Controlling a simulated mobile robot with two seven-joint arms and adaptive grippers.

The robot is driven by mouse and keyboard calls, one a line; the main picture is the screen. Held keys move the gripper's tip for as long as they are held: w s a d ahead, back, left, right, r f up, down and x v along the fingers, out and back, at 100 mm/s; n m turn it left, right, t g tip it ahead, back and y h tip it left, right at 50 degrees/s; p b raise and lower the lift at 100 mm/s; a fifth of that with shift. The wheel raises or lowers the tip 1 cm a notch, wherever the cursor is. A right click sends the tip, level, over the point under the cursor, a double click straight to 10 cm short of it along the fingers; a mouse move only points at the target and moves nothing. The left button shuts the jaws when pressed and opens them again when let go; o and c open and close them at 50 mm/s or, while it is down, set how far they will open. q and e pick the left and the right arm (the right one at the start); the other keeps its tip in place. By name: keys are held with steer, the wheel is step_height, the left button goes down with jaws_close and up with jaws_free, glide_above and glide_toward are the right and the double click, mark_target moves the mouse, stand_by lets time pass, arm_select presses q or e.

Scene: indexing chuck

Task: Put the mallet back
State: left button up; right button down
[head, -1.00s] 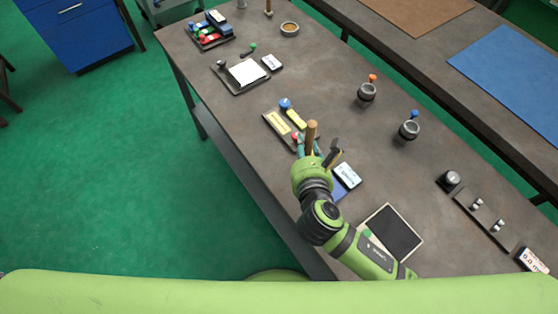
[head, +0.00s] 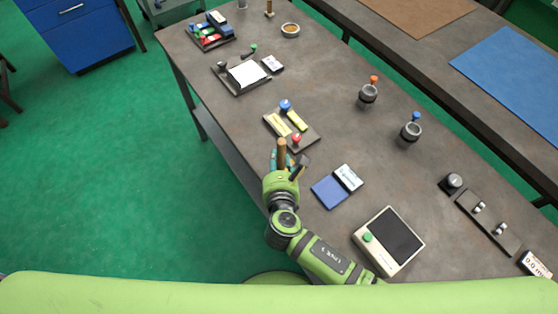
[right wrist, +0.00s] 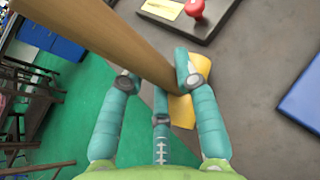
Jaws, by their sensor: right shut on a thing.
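The mallet's wooden handle (head: 282,152) stands up from my right gripper (head: 285,168) in the head view, above the near-left edge of the workbench. In the right wrist view the handle (right wrist: 105,38) runs from the upper left down between the teal fingers of my right gripper (right wrist: 160,90), which is shut on it. A yellow piece (right wrist: 196,75) shows behind the fingers; I cannot tell whether it belongs to the mallet. The mallet's head is not clearly seen. My left gripper is not in view.
A tray with red and blue knobs (head: 272,121) lies just beyond my right gripper. A blue pad (head: 328,193) and a screen box (head: 410,218) lie to the right. The bench's middle is clear.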

steer(key=c, duration=0.9)
jaws_free()
steer(key=shift+f, duration=0.1)
steer(key=shift+c, duration=0.2)
steer(key=shift+s+r, duration=0.1)
steer(key=shift+r, duration=0.1)
steer(key=v, duration=1.1)
steer(key=shift+s+b, duration=0.35)
steer(key=shift+s, duration=0.05)
steer(key=shift+r, duration=0.1)
